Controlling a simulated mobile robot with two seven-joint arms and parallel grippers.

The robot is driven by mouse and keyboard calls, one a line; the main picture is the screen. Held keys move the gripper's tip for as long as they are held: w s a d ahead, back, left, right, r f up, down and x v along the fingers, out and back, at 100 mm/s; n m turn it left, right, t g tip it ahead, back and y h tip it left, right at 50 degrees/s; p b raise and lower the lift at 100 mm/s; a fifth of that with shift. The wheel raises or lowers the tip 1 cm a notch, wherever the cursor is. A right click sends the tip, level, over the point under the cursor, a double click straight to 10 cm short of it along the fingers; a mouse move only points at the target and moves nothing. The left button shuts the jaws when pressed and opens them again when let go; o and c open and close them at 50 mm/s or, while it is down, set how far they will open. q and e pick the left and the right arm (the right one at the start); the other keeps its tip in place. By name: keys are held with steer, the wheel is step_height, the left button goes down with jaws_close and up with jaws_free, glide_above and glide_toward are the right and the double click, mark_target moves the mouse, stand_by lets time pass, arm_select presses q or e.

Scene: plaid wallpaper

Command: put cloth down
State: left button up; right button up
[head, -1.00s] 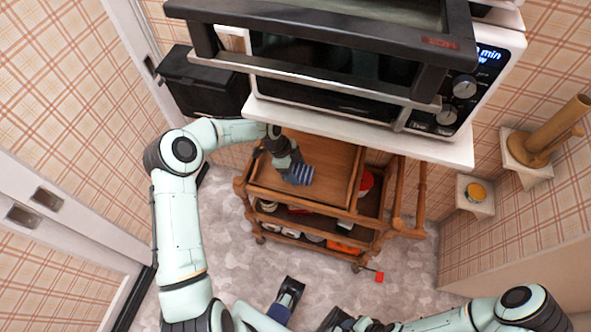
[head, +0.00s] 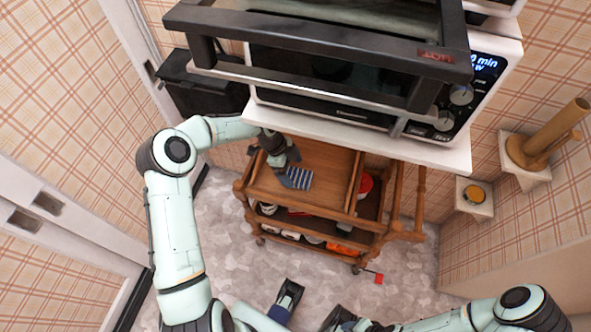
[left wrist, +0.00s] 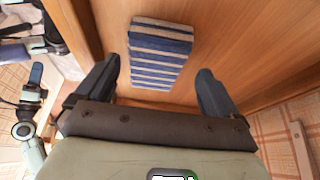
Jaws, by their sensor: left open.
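The cloth (head: 299,178), folded with blue and pale stripes, lies on the top board of the wooden cart (head: 331,163). The cloth also shows in the left wrist view (left wrist: 160,54), flat on the wood. My left gripper (head: 281,170) is just at the left of the cloth in the head view. In the left wrist view its fingers (left wrist: 157,82) are wide apart, with nothing between their tips, and the cloth lies beyond them. My right gripper (head: 314,305) seems to be low at the front, over the floor, but its jaws are unclear.
A microwave (head: 335,80) on a white shelf (head: 350,130) overhangs the cart's back. A black bin (head: 200,85) is at the left.

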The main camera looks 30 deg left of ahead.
arm_select(q)
steer(key=v, duration=0.5)
stand_by(0.3)
steer(key=shift+d, duration=0.1)
